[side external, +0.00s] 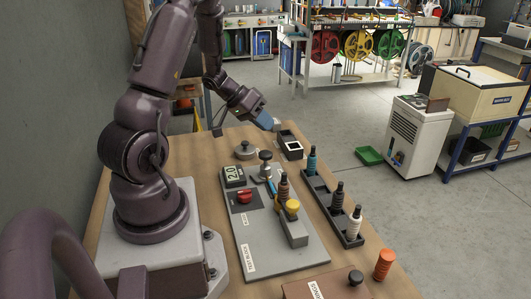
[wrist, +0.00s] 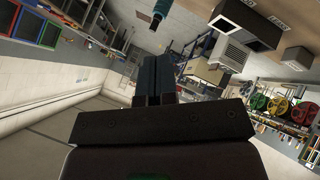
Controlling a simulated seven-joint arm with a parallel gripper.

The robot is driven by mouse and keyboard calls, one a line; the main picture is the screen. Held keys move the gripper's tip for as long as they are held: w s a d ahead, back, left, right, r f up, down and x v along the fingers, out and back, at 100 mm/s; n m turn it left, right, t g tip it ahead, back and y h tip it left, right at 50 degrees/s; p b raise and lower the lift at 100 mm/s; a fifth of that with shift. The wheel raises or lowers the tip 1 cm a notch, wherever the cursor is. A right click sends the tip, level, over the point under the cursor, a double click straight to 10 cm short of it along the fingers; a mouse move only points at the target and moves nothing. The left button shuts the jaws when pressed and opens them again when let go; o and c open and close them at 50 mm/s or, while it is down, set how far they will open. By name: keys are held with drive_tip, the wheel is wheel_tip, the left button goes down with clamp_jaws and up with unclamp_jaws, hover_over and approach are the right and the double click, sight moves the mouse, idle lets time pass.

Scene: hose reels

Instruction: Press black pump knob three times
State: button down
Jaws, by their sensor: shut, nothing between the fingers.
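A black knob (side external: 265,155) tops a silver fitting at the far end of the grey test block plate (side external: 262,262). It looks like the pump knob, though another black knob (side external: 355,277) sits on a brown box at the near edge. My gripper (side external: 270,123) is beyond the plate's far end, raised and angled down to the right, apart from both knobs. Its blue fingers are shut and empty. The wrist view shows the fingers (wrist: 153,80) together, facing the room; neither knob can be made out there.
A black rack (side external: 330,211) of bottles stands to the right, an orange cylinder (side external: 383,264) near the front. A small black box (side external: 291,149) lies near my gripper.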

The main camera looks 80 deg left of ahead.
sight(268, 151)
wheel_tip(268, 151, up, 4)
drive_tip(key=shift+f, duration=0.1)
idle(0.4)
drive_tip(key=shift+f, duration=4.4)
drive_tip(key=shift+f, duration=0.15)
drive_tip(key=shift+f, duration=0.25)
drive_tip(key=shift+f, duration=1.3)
drive_tip(key=shift+r, duration=1.75)
